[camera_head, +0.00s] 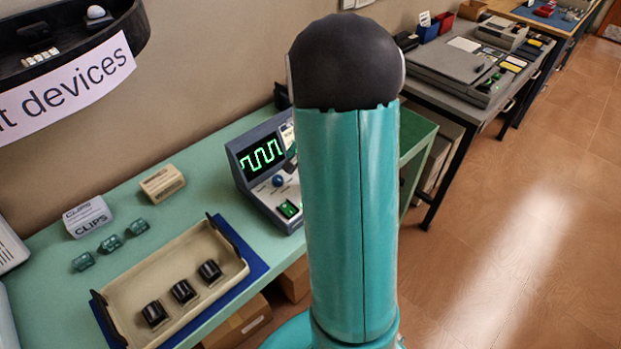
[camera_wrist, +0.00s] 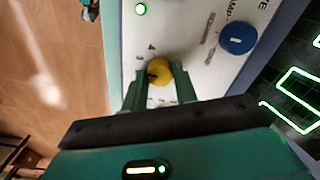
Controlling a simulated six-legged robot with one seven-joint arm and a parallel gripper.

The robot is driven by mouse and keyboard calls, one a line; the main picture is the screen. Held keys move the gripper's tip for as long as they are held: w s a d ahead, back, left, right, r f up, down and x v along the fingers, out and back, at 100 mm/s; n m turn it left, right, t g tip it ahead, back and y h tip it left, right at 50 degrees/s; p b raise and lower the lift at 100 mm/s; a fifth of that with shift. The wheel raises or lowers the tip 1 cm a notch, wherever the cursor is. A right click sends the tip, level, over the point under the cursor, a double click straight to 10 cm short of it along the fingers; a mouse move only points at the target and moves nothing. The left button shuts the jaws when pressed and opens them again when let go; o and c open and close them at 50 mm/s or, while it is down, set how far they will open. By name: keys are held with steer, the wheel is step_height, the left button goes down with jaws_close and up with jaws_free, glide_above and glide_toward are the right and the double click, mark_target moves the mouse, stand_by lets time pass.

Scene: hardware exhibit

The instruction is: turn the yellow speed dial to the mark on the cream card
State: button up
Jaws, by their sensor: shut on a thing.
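The yellow speed dial (camera_wrist: 160,70) sits on the pale panel of an instrument in the wrist view. My gripper (camera_wrist: 158,75) has a finger on either side of the dial and is shut on it. A short dark mark shows on the dial's left part. Printed scale figures, among them a 4, stand just above and left of it. In the head view the instrument (camera_head: 262,181) has a green waveform screen, and my teal arm hides the dial and my gripper.
A blue knob (camera_wrist: 237,39) and a lit green lamp (camera_wrist: 141,9) share the panel. A cream tray (camera_head: 127,287) with black knobs lies left of the instrument on the green bench. Teal clips (camera_head: 110,244) and small boxes (camera_head: 162,183) stand behind the tray.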

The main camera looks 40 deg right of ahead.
steer(key=m, duration=0.5)
steer(key=shift+m, duration=0.3)
steer(key=m, duration=0.4)
steer(key=shift+m, duration=0.4)
steer(key=o, duration=1)
steer(key=shift+c, duration=0.2)
steer(key=shift+r, duration=0.15)
step_height(320, 180, up, 14)
steer(key=shift+f, duration=0.2)
steer(key=shift+a, duration=0.1)
